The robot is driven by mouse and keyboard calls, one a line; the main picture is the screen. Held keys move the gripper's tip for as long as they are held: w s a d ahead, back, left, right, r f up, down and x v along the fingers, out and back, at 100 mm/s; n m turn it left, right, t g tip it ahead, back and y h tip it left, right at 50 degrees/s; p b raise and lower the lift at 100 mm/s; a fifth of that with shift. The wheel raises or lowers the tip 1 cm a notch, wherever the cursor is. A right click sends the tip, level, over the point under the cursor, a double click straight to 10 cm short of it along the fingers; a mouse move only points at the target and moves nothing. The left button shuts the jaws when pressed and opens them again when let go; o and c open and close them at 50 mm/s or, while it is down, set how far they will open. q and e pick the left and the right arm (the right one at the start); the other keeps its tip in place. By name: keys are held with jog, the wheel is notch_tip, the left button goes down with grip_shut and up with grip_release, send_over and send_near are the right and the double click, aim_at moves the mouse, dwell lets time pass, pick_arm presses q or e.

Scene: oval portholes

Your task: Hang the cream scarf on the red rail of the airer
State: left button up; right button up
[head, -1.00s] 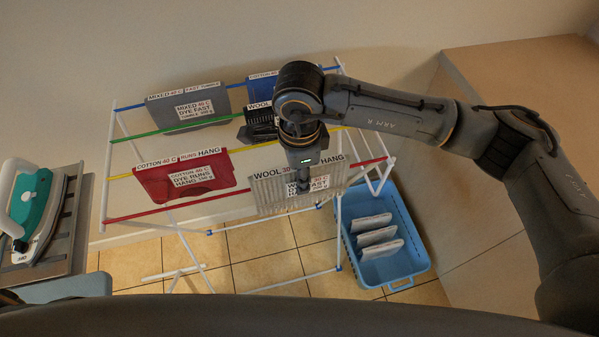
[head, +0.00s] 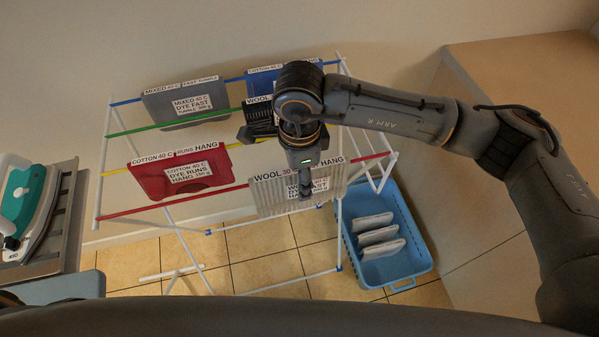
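The cream scarf (head: 272,199), striped and labelled WOOL 30 C and HANG, is at the right part of the airer's red rail (head: 130,211). Its top edge lines up with the rail, which runs out on both sides of it. Whether the scarf's weight rests on the rail I cannot tell. My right gripper (head: 305,190) points down in front of the scarf and covers part of its label. Whether its fingers are closed on the cloth is not clear. The white-framed airer (head: 102,170) also has blue, green and yellow rails. My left gripper is out of view.
A red cloth (head: 150,183) hangs at the yellow rail, a grey one (head: 160,108) and a blue one (head: 262,88) at the back. A dark item is partly behind my arm. A blue basket (head: 425,255) holds white pieces. An iron (head: 22,205) stands at left.

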jog(key=shift+r, duration=0.2)
notch_tip(320, 180, up, 12)
jog(key=shift+f, duration=0.2)
dwell(0.3)
